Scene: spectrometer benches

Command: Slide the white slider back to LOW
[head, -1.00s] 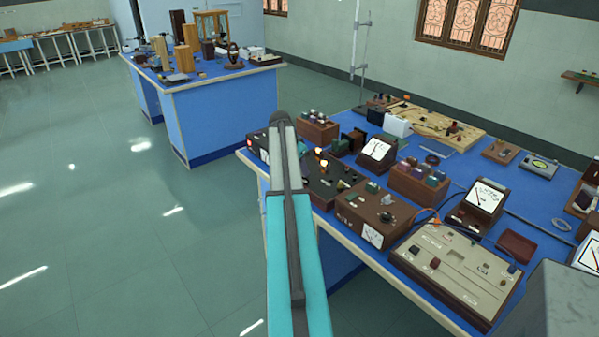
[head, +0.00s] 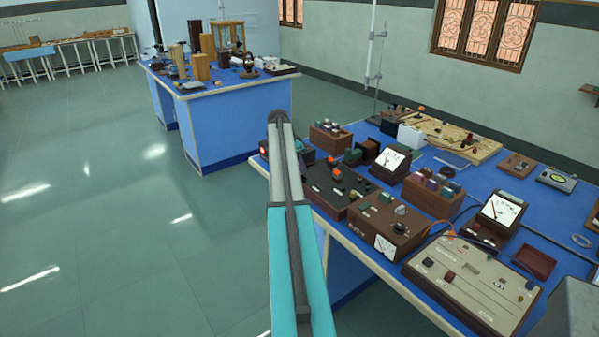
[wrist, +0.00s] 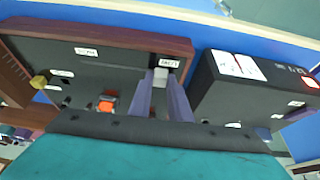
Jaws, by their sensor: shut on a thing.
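The white slider (wrist: 160,77) shows in the wrist view between my two fingertips, near the far edge of a dark panel (wrist: 125,65) with a brown wooden rim. My gripper (wrist: 161,80) is shut on the slider. A small white label (wrist: 168,63) lies just beyond the slider; its print is too small to read surely. In the head view the dark box (head: 325,188) stands near the table's left edge, and my arm hides the gripper and slider there.
An orange lamp (wrist: 106,105) sits on the panel left of my fingers. A black box (wrist: 245,85) with a red light stands close on the right, across a narrow blue gap. A brown meter box (head: 385,220) and a beige panel (head: 475,285) fill the table's near side.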

